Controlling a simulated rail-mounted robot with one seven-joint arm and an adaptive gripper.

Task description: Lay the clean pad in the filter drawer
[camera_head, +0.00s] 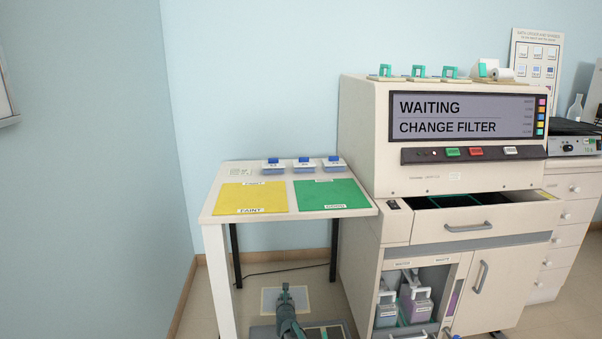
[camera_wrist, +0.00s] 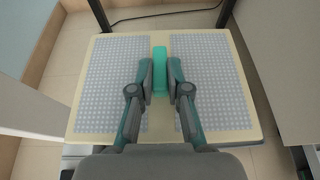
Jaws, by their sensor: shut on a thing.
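My gripper (camera_wrist: 160,80) is shut on the green grip bar (camera_wrist: 160,70) of a flat pad (camera_wrist: 213,85). The pad has a cream frame and pale grey dotted panels on both sides of the bar. In the head view the pad (camera_head: 284,299) is low in the picture, below the side table's height, with my gripper (camera_head: 286,290) over it. The filter drawer (camera_head: 480,225) is pulled partly out of the machine's front, under the screen, and a dark interior with green edging shows. Most of its inside is hidden.
The machine's screen (camera_head: 461,116) reads "WAITING, CHANGE FILTER". A white side table (camera_head: 212,203) holds a yellow mat (camera_head: 251,198), a green mat (camera_head: 331,194) and small blue-lidded boxes (camera_head: 303,166). Floor is visible under the table.

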